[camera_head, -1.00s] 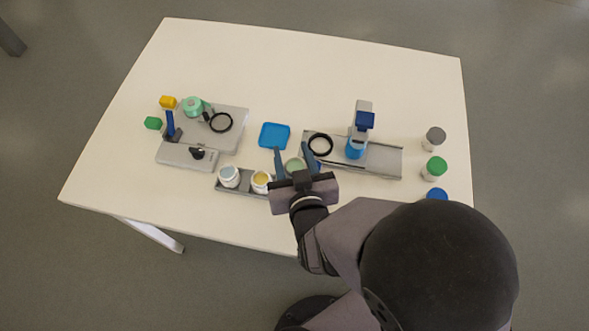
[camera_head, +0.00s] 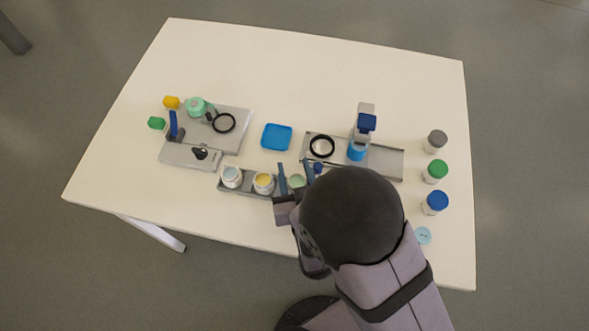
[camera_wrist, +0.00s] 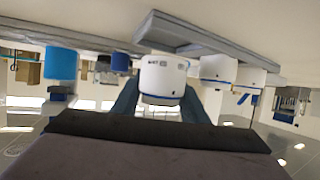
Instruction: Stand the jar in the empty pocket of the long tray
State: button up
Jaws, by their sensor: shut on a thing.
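The held jar (camera_head: 297,181), white with pale green contents, is between the two blue fingers of my gripper (camera_head: 295,173). In the wrist view, the jar (camera_wrist: 162,80) appears upside down, its base close to the grey long tray (camera_wrist: 200,38). The long tray (camera_head: 222,191) holds a jar with pale blue contents (camera_head: 231,175) and a jar with yellow contents (camera_head: 263,181). The held jar is at the tray's right end, in line with these two. I cannot tell whether its base touches the pocket floor. My arm hides part of the tray's right end.
A blue dish (camera_head: 276,137) lies behind the tray. A grey stand (camera_head: 384,163) with a black ring is behind right. Lidded jars, including a green-lidded one (camera_head: 436,170), line the right edge. The back of the table is clear.

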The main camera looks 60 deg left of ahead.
aim_at(297, 185)
jog(key=shift+f, duration=1.1)
jog(key=shift+f, duration=0.15)
jog(key=o, duration=0.8)
jog(key=shift+r, duration=0.2)
jog(key=shift+s+d, duration=0.15)
jog(key=shift+d, duration=0.1)
jog(key=shift+b+v, duration=0.65)
jog(key=shift+v, duration=1.1)
jog(key=shift+r, duration=0.1)
